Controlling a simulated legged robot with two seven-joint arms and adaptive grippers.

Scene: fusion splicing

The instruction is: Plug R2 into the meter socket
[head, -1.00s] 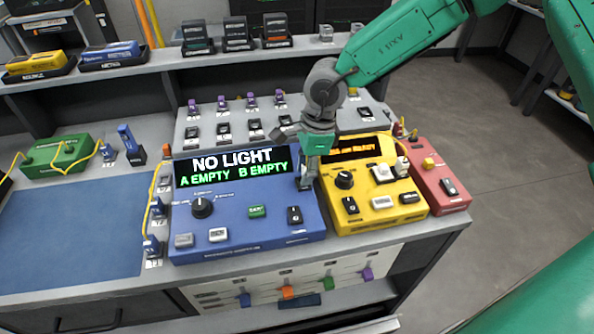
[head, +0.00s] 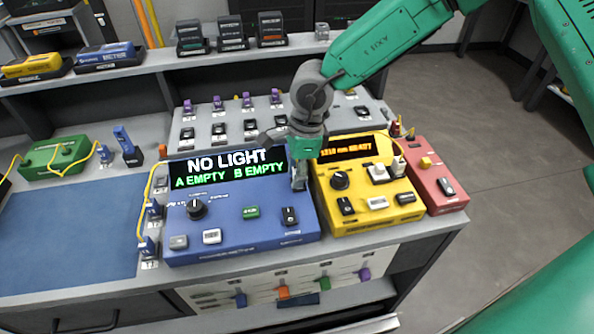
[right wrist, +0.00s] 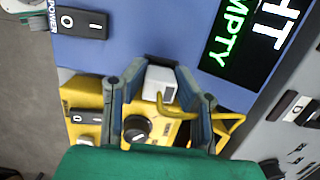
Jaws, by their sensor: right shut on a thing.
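My right gripper (head: 299,182) points down at the right edge of the blue meter (head: 236,252), beside the end of its display. In the right wrist view its fingers (right wrist: 162,88) are shut on a pale grey-white plug (right wrist: 160,86) with a yellow cable, which I take to be R2; no label on it is readable. The meter display (head: 228,168) reads NO LIGHT, A EMPTY, B EMPTY. The meter socket is not clearly visible, and I cannot tell whether the plug touches the meter. My left gripper is not in view.
The yellow source box (head: 372,216) stands close to the right of the meter, with a white plug (head: 397,166) and yellow cable at its upper right. A red box (head: 438,190) is beyond it. Blue plugs (head: 150,247) stand at left, next to a clear blue mat (head: 60,235).

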